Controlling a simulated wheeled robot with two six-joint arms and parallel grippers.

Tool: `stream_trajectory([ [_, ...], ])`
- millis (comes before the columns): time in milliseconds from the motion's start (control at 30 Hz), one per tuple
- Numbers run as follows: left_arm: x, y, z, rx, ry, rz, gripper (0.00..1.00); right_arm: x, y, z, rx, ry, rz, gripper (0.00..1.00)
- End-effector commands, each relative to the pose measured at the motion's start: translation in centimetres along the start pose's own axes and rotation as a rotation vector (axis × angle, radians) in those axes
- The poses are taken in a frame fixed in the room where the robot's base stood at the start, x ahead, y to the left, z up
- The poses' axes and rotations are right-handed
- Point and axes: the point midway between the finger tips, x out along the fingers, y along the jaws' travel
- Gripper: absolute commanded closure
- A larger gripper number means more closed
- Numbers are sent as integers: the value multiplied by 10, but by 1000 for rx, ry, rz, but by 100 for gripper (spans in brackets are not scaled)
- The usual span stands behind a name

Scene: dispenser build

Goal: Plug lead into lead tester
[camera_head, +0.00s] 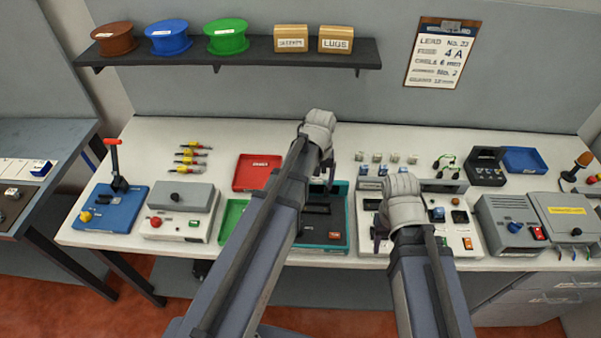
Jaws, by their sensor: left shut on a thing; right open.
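My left gripper (328,180) is above the middle of the bench, in front of and over the teal-edged unit (338,242). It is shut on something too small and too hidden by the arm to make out. My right gripper (380,236) is open, low over the left part of a white panel unit (466,243) with a blue part, dark sockets and an orange switch. I cannot tell which unit is the lead tester.
A red tray (257,173) and a green tray (233,213) lie left of my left arm. A blue lever press (112,207) and a grey-white box (178,212) stand further left. Grey boxes (508,230) stand at the right. A shelf (230,56) holds spools above.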

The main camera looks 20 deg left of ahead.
Motion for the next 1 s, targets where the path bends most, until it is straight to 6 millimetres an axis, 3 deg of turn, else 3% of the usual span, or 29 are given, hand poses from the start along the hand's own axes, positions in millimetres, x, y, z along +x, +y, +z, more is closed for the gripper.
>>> stream_trajectory([
  [467,7,7,5,14,0,0,74,7,0,0,-1,0,0,50],
  [1000,45,7,5,14,0,0,74,45,-4,-3,-6,0,1,50],
])
